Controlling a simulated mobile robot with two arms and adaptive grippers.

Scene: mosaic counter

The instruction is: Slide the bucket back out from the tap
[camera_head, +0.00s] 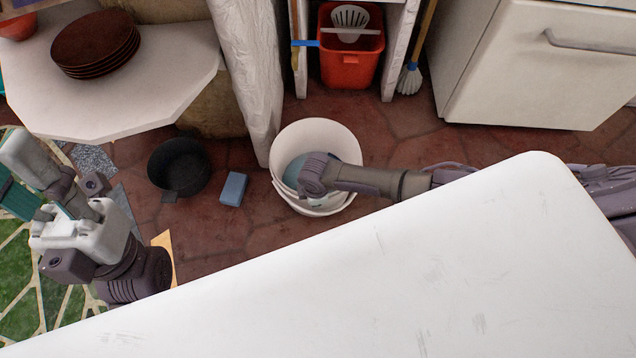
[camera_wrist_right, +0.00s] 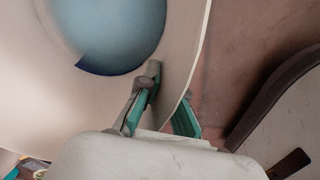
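The white bucket (camera_head: 345,140) stands on the red-tiled floor beside a pale wrapped post, with a bluish surface inside it. My right arm reaches in from the right, and its wrist covers part of the bucket's opening. In the right wrist view, the bucket's pale wall (camera_wrist_right: 185,40) passes between the two green-padded fingers of my right gripper (camera_wrist_right: 168,98). One finger is inside the wall and one outside; whether they press on it is unclear. My left arm is at the far left, away from the bucket; its fingers (camera_head: 45,205) cannot be made out clearly. No tap can be made out.
A black pot (camera_head: 180,165) and a blue sponge-like block (camera_head: 233,189) lie left of the bucket. A red bin (camera_head: 350,65) and a broom (camera_head: 410,78) stand behind. A white tabletop (camera_head: 420,260) fills the front. Some tiled floor is clear right of the bucket.

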